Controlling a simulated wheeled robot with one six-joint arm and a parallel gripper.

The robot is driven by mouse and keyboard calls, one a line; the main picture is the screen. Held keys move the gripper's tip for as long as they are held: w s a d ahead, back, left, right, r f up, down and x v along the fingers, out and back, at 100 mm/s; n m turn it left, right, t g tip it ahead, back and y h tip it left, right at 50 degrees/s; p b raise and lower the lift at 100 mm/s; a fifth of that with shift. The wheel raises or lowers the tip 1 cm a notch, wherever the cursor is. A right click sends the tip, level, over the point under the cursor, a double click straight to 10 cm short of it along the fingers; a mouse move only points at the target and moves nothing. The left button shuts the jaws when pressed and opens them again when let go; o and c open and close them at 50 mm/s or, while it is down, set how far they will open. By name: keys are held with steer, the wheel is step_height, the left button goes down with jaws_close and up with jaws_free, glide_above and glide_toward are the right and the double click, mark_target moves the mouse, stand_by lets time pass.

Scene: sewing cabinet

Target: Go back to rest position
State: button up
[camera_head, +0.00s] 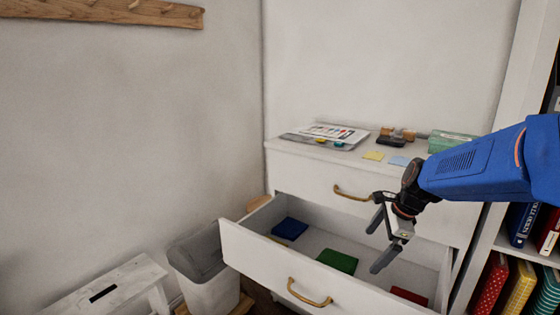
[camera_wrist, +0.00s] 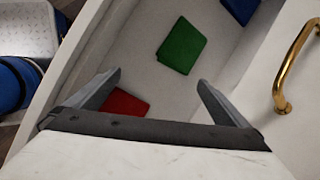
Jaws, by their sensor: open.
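My gripper (camera_head: 380,244) is open and empty, above the pulled-out drawer (camera_head: 262,262) of the white cabinet (camera_head: 310,172). In the wrist view the two fingers of my gripper (camera_wrist: 158,88) stand apart with nothing between them. In the drawer lie a blue cloth (camera_head: 290,228), a green cloth (camera_head: 338,261) and a red cloth (camera_head: 409,296). In the wrist view the green cloth (camera_wrist: 181,46) lies beyond the fingertips and the red cloth (camera_wrist: 124,104) lies partly behind the left finger. The blue cloth (camera_wrist: 240,8) is cut off at the top edge.
Above the open drawer is a closed one with a brass handle (camera_head: 352,193). On the cabinet top are a paint set (camera_head: 325,135), sticky notes (camera_head: 373,156) and a green box (camera_head: 450,140). A white bin (camera_head: 207,275) and bench (camera_head: 105,290) stand left; a bookshelf (camera_head: 500,262) stands right.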

steer(key=s+r+n, duration=0.1)
steer(key=s+n, duration=0.3)
steer(key=s, duration=0.1)
steer(key=s+r+n+t+h, duration=0.1)
steer(key=s+r+n, duration=0.1)
steer(key=s+n, duration=0.2)
steer(key=s+r+n, duration=0.1)
steer(key=s+n, duration=0.3)
steer(key=s, duration=0.2)
steer(key=shift+a+r+h, duration=0.25)
steer(key=shift+r+h, duration=0.15)
steer(key=s+d+f+n+h, duration=0.1)
steer(key=s+f+n, duration=0.1)
steer(key=s+n, duration=0.5)
steer(key=s, duration=0.4)
steer(key=shift+f+n+t, duration=0.15)
steer(key=shift+n+t, duration=0.25)
steer(key=shift+d, duration=0.1)
